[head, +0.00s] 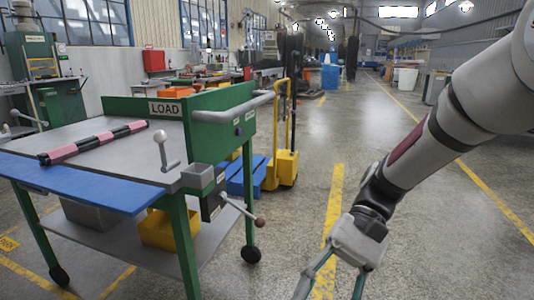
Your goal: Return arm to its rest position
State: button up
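My arm comes in from the upper right of the head view and reaches down over the floor. My gripper (331,284) is at the bottom edge, right of the green cart (178,235). Its two fingers are spread apart, with only floor showing between them. The fingertips are near or past the picture's lower edge. A pink and black banded hose-like piece (95,142) lies on the cart's grey top, apart from the gripper.
The cart has a LOAD sign (165,108), a grey handle (233,112), a blue front ledge (75,182) and a lever with a brown knob (260,222). A yellow pallet truck (287,165) stands behind it. The floor aisle (355,125) is clear.

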jog(key=s+d+r+n+t+h, duration=0.1)
jog(key=s+d+r+t+h, duration=0.1)
jog(key=s+d+t+h, duration=0.45)
jog(key=s+d+r+n+t+h, duration=0.1)
jog(key=s+d+r+t+h, duration=0.2)
jog(key=s, duration=0.6)
notch_tip(320, 180, up, 36)
jog(key=d+t+y+p, duration=0.1)
jog(key=t+p, duration=0.3)
jog(key=p, duration=3.1)
jog(key=shift+d+r+n+p, duration=0.25)
jog(key=shift+d+n+p, duration=0.1)
jog(key=shift+n+p, duration=0.05)
